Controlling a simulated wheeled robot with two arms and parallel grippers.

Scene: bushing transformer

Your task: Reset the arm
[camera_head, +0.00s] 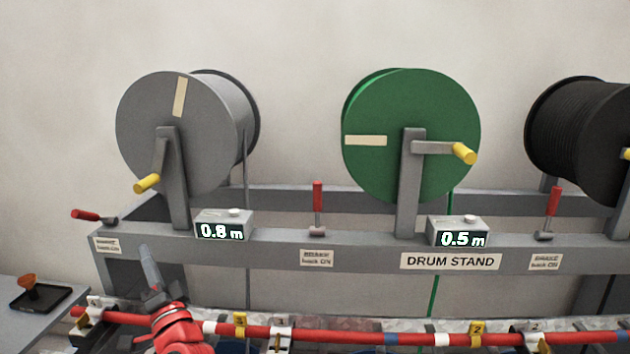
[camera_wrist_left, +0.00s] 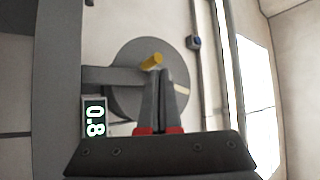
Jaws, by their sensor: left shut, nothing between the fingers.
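My left arm is red and comes in at the bottom left of the head view. Its left gripper (camera_head: 147,255) points up in front of the drum stand's lower left part. In the left wrist view the two fingers of the left gripper (camera_wrist_left: 160,75) are together with nothing between them. Behind them are the grey drum (camera_wrist_left: 125,95) and its yellow crank handle (camera_wrist_left: 152,61), which overlap the fingertips in the picture. I cannot tell the distance to them. My right gripper is not in view.
The drum stand (camera_head: 380,251) carries a grey drum (camera_head: 150,110), a green drum (camera_head: 430,150) and a black drum (camera_head: 580,140). A red cable (camera_head: 350,338) with numbered clips runs along the front. A black tray (camera_head: 40,299) lies at left.

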